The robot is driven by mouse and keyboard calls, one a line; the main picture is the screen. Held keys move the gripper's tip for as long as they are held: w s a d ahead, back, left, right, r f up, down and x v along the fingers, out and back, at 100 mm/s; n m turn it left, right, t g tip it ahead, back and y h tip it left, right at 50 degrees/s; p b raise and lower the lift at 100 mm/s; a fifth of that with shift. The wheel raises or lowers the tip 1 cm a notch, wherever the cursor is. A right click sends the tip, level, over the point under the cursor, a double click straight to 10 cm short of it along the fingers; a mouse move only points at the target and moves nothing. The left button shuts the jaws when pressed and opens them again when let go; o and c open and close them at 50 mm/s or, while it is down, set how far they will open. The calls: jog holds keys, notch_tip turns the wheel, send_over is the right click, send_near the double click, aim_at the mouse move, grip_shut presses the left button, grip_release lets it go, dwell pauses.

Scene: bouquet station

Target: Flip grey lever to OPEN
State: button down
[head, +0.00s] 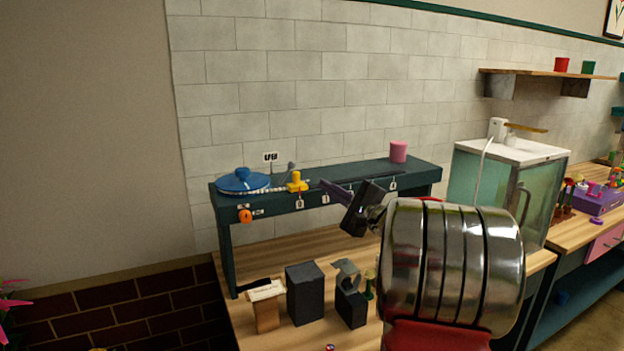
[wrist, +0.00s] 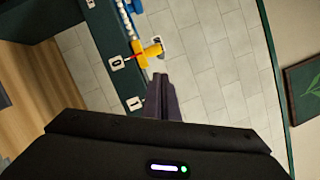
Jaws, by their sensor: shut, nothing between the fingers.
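A small grey piece (head: 291,167), which may be the grey lever, stands behind the yellow slider (head: 297,182) on the dark green shelf. In the wrist view a grey bit (wrist: 158,43) shows at the slider's far end, partly hidden. I cannot tell its position, and I can read no OPEN mark. My gripper (head: 324,186) is shut and empty, with its purple fingers pointing left along the shelf, right of the slider. In the wrist view the fingertips (wrist: 160,77) are a little short of the yellow slider (wrist: 148,50), apparently apart from it.
A blue disc (head: 242,181) and an orange knob (head: 245,216) are at the shelf's left end. A pink cup (head: 398,151) stands at its right. Number tags line the front edge. Dark boxes (head: 305,293) stand on the wooden bench below. A tiled wall (head: 310,95) is behind.

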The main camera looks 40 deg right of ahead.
send_near(286, 175)
jog(key=w+d+r, duration=0.1)
jog(key=w+d, duration=0.1)
jog(key=w, duration=0.1)
jog(key=w+d+r, duration=0.1)
jog(key=w, duration=0.1)
jog(key=shift+w+d+r, duration=0.1)
jog(key=shift+w+r, duration=0.15)
jog(key=shift+r, duration=0.05)
jog(key=shift+s+d, duration=0.1)
jog(key=shift+d, duration=0.05)
